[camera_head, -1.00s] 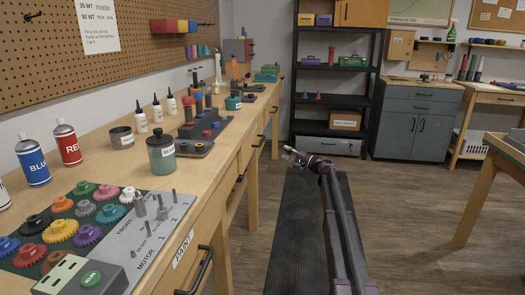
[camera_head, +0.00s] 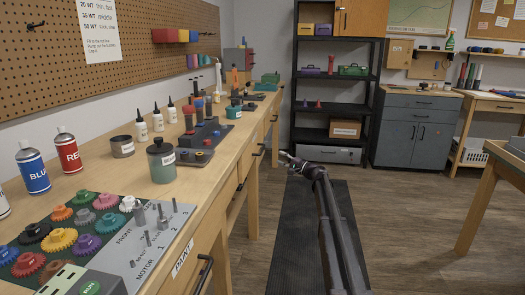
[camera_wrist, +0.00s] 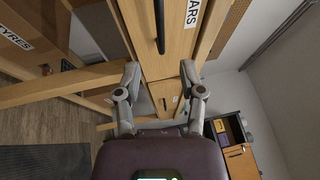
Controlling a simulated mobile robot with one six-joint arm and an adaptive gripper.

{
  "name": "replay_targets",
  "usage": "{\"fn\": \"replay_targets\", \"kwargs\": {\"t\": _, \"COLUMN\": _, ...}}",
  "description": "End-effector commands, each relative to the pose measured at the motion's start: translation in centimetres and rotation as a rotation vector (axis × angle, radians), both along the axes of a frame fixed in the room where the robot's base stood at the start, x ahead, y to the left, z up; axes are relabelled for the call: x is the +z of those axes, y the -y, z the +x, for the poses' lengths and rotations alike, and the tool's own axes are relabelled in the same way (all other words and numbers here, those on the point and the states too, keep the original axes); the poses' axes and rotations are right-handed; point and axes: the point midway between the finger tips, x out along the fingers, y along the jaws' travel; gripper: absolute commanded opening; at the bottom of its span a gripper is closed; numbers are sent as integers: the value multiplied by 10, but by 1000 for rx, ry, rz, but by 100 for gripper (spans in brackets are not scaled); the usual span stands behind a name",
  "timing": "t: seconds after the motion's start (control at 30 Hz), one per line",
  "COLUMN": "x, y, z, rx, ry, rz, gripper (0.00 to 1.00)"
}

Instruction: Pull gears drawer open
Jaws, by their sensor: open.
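The gears drawer front (camera_wrist: 141,40) is wooden, with a label (camera_wrist: 193,12) of which only "ARS" shows. Its black bar handle (camera_wrist: 159,28) runs up and down in the wrist view. My gripper (camera_wrist: 160,72) is open and empty, its two fingers spread either side of the drawer front's lower part in that view. The handle lies ahead of the fingertips, apart from them. In the head view my gripper (camera_head: 287,158) is beside the far part of the workbench front. I cannot tell there which drawer is the gears one.
The long workbench (camera_head: 222,133) runs along the left, with several handles on its front. A neighbouring front bears a "TYRES" label (camera_wrist: 14,34). A black shelf (camera_head: 335,103) and a grey cabinet (camera_head: 413,130) stand at the back. A dark mat (camera_head: 285,240) covers the floor beside the bench.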

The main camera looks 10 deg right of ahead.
Motion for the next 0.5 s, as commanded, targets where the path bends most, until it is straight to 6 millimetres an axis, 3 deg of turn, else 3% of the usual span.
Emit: {"fn": "replay_targets", "kwargs": {"t": 0.5, "x": 15, "y": -57, "z": 52, "rx": 0, "ry": 0, "rz": 0, "gripper": 51}}
